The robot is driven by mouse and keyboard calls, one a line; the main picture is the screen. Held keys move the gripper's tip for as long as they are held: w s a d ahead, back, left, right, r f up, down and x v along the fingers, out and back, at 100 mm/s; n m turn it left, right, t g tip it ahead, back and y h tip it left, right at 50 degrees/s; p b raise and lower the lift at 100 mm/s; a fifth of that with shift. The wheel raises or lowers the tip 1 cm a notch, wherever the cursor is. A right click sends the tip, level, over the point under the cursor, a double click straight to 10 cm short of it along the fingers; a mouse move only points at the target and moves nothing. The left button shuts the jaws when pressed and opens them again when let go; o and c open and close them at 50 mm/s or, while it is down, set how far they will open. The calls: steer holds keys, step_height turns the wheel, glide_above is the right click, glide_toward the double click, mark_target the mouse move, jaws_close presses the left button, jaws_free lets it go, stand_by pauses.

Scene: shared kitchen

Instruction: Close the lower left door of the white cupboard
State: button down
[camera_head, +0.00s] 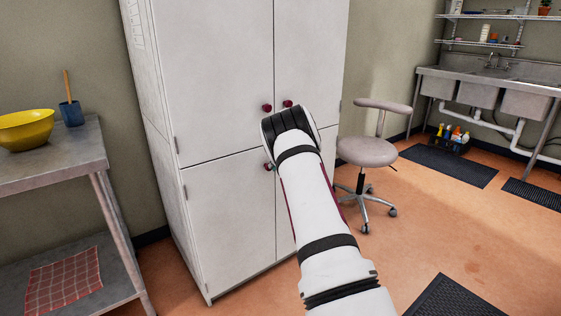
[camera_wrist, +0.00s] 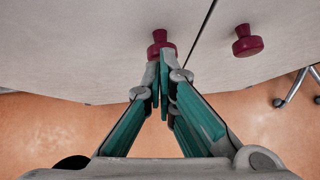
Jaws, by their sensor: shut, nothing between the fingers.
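The white cupboard (camera_head: 212,75) stands in the middle of the head view. Its lower left door (camera_head: 230,220) looks flush or nearly flush with the front; a tiny gap cannot be ruled out. The door's dark red knob (camera_head: 268,166) shows just left of my arm. In the wrist view, my gripper (camera_wrist: 160,85) is shut and empty, its fingertips close in front of the left red knob (camera_wrist: 160,46). Whether they touch it is unclear. A second red knob (camera_wrist: 247,42) is right of the door seam. In the head view my arm hides the fingers and most of the lower right door.
A metal table (camera_head: 60,160) with a yellow bowl (camera_head: 27,130) stands left of the cupboard. A grey swivel chair (camera_head: 366,152) is close to its right. Sinks (camera_head: 480,95) and dark mats (camera_head: 450,165) are farther right. Orange floor (camera_head: 420,225) lies open at right.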

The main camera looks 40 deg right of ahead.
steer(key=v, duration=1.1)
steer(key=shift+s+f, duration=0.3)
step_height(320, 180, up, 16)
steer(key=a+m+t+h, duration=0.2)
steer(key=a+m+h, duration=0.15)
steer(key=m, duration=0.55)
steer(key=s+a+r+m+g+h, duration=0.25)
steer(key=s+a+r+m, duration=0.4)
steer(key=s+m, duration=0.45)
steer(key=s+a+f+m+g+y, duration=0.2)
steer(key=s+a+f+m, duration=0.25)
steer(key=s+a, duration=0.7)
steer(key=s+a+f+m+g+y, duration=0.4)
steer(key=s+a, duration=0.5)
steer(key=s, duration=0.6)
steer(key=s+a+f+m+g+y, duration=0.15)
steer(key=s+a+m, duration=0.45)
steer(key=s+a, duration=0.6)
step_height(320, 180, up, 22)
steer(key=s+t+p, duration=0.2)
steer(key=t+p, duration=0.1)
steer(key=p, duration=1.8)
steer(key=shift+d+t, duration=0.25)
steer(key=shift+t, duration=0.05)
